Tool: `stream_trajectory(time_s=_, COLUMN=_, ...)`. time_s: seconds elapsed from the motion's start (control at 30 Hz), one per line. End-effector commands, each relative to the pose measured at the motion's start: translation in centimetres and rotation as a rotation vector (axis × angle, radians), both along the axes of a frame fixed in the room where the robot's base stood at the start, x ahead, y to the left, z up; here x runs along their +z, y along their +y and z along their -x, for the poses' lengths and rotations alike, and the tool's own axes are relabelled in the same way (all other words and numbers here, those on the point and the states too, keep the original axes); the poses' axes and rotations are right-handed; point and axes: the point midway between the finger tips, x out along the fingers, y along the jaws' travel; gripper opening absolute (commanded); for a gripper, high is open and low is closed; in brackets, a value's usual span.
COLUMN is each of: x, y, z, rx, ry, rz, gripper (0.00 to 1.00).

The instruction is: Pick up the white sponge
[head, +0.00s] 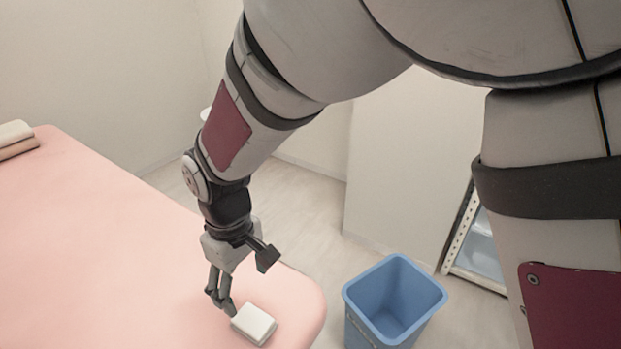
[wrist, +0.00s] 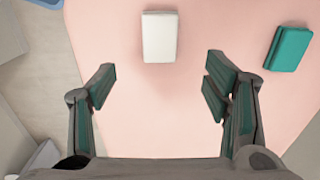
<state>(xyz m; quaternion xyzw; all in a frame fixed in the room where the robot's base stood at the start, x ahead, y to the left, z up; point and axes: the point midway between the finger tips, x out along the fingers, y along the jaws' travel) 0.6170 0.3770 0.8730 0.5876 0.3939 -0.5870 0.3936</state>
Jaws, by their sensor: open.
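The white sponge (head: 254,324) is a small block lying flat on the pink treatment table (head: 90,230), close to its rounded corner. In the wrist view the white sponge (wrist: 159,37) lies at the top centre, beyond the fingertips and between the lines of the two fingers. My gripper (head: 248,285) is open and empty, pointing down above the table beside the sponge. In the wrist view my gripper (wrist: 160,82) shows both fingers spread wide, with pink surface between them. No finger visibly touches the sponge.
A green block (wrist: 288,48) lies on the table right of the sponge in the wrist view. A blue bin (head: 394,300) stands on the floor beside the table. Folded towels (head: 14,140) lie at the far left. A shelf (head: 475,245) stands behind the bin.

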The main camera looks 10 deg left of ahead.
Motion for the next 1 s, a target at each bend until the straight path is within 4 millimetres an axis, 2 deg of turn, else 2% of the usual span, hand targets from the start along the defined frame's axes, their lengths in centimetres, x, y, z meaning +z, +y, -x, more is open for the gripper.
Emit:
stream_trajectory(time_s=0.1, x=-2.6, y=-0.1, z=0.1, rx=0.0, ry=0.004, rz=0.005, gripper=0.7)
stream_trajectory(time_s=0.3, x=-5.8, y=-0.1, z=0.0, rx=-0.001, ry=0.001, rz=0.003, gripper=0.7)
stream_trajectory(time_s=0.57, x=-7.1, y=-0.1, z=0.0, rx=-0.002, ry=0.0, rz=0.001, gripper=0.7)
stream_trajectory(time_s=0.9, x=-11.5, y=0.1, z=0.0, rx=-0.002, ry=0.002, rz=0.004, gripper=0.7)
stream_trajectory(time_s=1.0, x=-12.0, y=0.1, z=-0.1, rx=-0.003, ry=0.0, rz=0.001, gripper=0.7)
